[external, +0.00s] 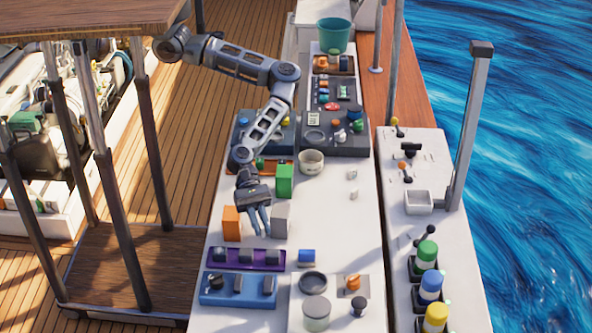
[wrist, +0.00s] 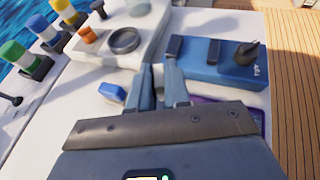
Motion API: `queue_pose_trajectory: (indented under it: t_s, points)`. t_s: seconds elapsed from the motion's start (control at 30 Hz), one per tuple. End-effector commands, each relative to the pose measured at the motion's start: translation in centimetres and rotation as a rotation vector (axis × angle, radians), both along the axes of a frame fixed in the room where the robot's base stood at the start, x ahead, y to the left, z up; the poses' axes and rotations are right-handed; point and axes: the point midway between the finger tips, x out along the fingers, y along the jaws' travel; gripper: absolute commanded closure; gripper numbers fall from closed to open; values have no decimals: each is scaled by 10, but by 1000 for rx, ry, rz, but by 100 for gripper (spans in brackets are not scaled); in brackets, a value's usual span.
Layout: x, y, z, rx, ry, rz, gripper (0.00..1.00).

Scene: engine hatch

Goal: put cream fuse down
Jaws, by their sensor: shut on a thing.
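My gripper (external: 260,222) is low over the white bench, just left of a grey block and behind the purple rack (external: 243,260). In the wrist view its two fingers (wrist: 160,88) are close together. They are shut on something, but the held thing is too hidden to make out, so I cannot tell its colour. I cannot pick out a cream fuse for sure in either view. Two small pale pieces (external: 353,185) stand on the bench to the right. The purple rack shows partly in the wrist view (wrist: 258,118), beside the gripper.
An orange block (external: 231,223), a grey block (external: 280,222) and a green block (external: 284,181) stand around my gripper. A blue tray (external: 237,290) lies in front of the rack. The bench's right middle is mostly clear.

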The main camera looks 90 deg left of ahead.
Motion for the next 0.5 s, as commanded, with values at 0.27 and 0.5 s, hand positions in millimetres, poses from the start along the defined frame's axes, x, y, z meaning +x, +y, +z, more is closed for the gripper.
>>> queue_pose_trajectory:
  t_s: [0.27,0.5]
  points:
    - [-26,-3,50,-4,6,253,100]
    - [-31,-14,142,-2,7,443,100]
